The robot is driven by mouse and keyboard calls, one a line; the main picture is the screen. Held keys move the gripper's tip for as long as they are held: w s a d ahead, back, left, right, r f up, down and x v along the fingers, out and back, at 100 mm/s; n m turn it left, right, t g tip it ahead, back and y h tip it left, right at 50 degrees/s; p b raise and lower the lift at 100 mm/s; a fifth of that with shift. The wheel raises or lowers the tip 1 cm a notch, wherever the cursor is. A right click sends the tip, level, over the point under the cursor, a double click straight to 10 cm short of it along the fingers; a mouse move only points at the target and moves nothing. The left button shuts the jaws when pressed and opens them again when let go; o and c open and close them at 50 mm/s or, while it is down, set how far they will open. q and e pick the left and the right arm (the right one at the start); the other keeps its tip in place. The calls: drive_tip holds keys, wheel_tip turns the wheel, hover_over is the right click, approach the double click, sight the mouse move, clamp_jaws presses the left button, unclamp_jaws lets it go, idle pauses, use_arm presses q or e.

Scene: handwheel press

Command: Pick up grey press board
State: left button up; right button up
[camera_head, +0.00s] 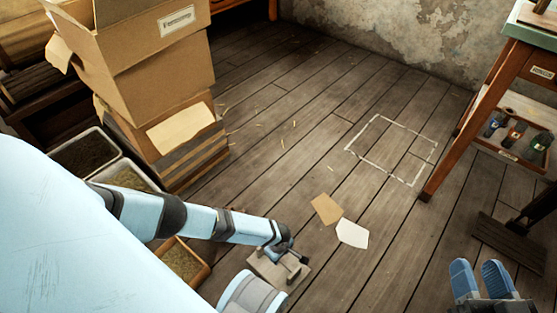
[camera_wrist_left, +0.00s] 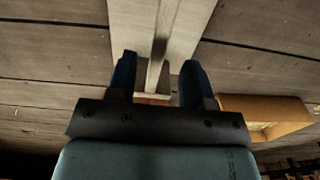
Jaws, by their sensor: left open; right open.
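The grey press board (camera_head: 264,270) lies on the plank floor at the lower middle of the head view, partly hidden by my left gripper. In the left wrist view, the pale board (camera_wrist_left: 190,25) runs up from between the fingers, with a narrow raised bar along its middle. My left gripper (camera_head: 287,256) is low over the board. Its dark blue fingers (camera_wrist_left: 157,66) are open, one on each side of the bar, and I cannot tell whether they touch it. My right gripper (camera_head: 479,267) is open and empty at the lower right, away from the board.
Stacked cardboard boxes (camera_head: 150,60) and planter trays (camera_head: 92,150) stand at left. A small wooden box (camera_wrist_left: 265,115) is beside my left gripper. Brown and white papers (camera_head: 352,233) lie on open floor. A wooden table (camera_head: 480,110) stands at right.

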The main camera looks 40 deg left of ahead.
use_arm(q)
drive_tip(key=f+b, duration=0.2)
drive_tip(key=f, duration=0.1)
drive_tip(key=shift+w+a+f, duration=0.1)
drive_tip(key=shift+a, duration=0.1)
drive_tip(key=shift+f+b, duration=0.3)
drive_tip(key=shift+f, duration=0.2)
use_arm(e)
drive_tip(key=n, duration=0.1)
drive_tip(key=w+d+n+t, duration=0.1)
drive_tip(key=shift+w+r+n+y, duration=0.25)
drive_tip(key=shift+w+n+y, duration=0.05)
drive_tip(key=shift+y, duration=0.1)
use_arm(q)
clamp_jaws()
drive_tip(key=shift+r, duration=0.25)
use_arm(e)
drive_tip(key=shift+r, duration=0.1)
